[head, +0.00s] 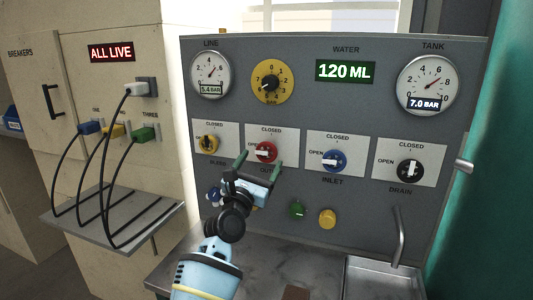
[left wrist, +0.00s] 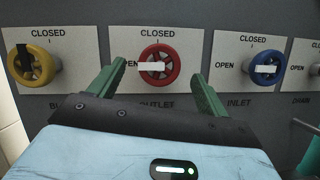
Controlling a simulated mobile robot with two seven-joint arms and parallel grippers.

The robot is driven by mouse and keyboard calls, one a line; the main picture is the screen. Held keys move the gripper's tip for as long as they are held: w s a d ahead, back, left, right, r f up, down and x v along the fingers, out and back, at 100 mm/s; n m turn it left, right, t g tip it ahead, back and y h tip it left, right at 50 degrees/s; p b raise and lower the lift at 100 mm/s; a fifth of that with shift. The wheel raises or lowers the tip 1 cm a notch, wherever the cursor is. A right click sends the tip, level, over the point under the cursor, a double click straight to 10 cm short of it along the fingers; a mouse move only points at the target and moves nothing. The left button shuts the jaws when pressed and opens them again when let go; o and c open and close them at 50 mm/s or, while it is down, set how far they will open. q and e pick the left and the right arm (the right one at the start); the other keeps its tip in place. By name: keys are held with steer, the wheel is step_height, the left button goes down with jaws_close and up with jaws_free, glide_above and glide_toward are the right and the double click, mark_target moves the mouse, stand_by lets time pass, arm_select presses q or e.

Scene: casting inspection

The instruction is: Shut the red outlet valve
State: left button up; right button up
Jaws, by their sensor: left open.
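The red outlet valve (head: 265,151) is a round red handwheel on a white plate, second from the left in the valve row. Its white bar lies level and points left at OPEN; CLOSED is marked above. It also shows in the left wrist view (left wrist: 170,80). My left gripper (head: 261,161) is open and empty in front of the wheel. In the left wrist view its green fingers (left wrist: 151,77) stand either side of the wheel, slightly low, with visible gaps. The left finger hides part of the OPEN label. My right gripper is not in view.
A yellow bleed valve (head: 208,145) is to the left; a blue inlet valve (head: 334,160) and black drain valve (head: 409,170) are to the right. Green (head: 297,209) and yellow (head: 327,219) knobs sit below. A tap (head: 398,238) and basin (head: 384,282) are lower right.

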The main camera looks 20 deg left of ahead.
mark_target(265, 153)
arm_select(q)
steer(key=shift+x, duration=2.3)
steer(key=c, duration=1)
